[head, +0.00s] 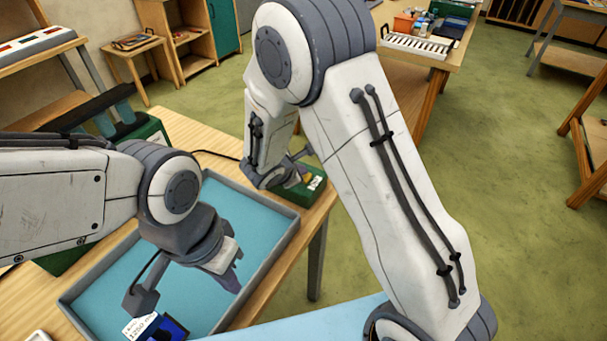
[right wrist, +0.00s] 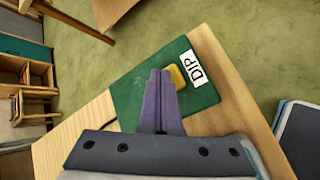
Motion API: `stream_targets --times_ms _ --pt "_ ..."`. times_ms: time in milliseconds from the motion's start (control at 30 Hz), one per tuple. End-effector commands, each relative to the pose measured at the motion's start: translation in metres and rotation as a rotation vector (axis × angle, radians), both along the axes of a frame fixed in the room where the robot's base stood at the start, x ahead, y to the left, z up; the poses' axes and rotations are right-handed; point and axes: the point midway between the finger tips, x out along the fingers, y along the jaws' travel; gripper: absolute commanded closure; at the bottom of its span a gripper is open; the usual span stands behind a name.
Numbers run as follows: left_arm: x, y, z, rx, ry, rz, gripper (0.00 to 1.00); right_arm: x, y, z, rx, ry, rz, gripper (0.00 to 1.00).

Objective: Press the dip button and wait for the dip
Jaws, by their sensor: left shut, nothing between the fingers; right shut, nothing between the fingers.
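The dip button (right wrist: 178,77) is a yellow knob on a green box (right wrist: 125,92) with a white DIP label (right wrist: 195,67). In the head view the green box (head: 290,196) sits at the table's right corner, partly hidden by my right arm. My right gripper (right wrist: 161,74) is shut and empty, its purple fingertips over the box, appearing right beside the button. I cannot tell whether they touch it. My left gripper (head: 232,280) is shut and empty over the blue-floored tray (head: 290,236).
A green unit with a dark bar (head: 85,108) stands at the table's back left, partly hidden by my left arm. A white card (head: 140,326) and a dark blue piece (head: 172,329) lie at the tray's front. Another table (head: 450,62) with supplies stands behind; green floor is open rightward.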

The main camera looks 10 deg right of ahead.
Motion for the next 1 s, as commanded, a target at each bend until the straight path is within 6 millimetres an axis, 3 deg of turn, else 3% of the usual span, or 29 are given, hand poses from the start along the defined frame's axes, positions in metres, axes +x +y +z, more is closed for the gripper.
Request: stream_targets --times_ms 833,1000 --pt "0.000 0.000 0.002 0.000 0.000 0.000 1.00 0.000 0.000 0.009 0.000 0.002 0.001 1.00" --pt "0.000 0.000 0.009 0.000 0.000 0.000 1.00 0.000 0.000 0.019 0.001 0.000 0.001 1.00"
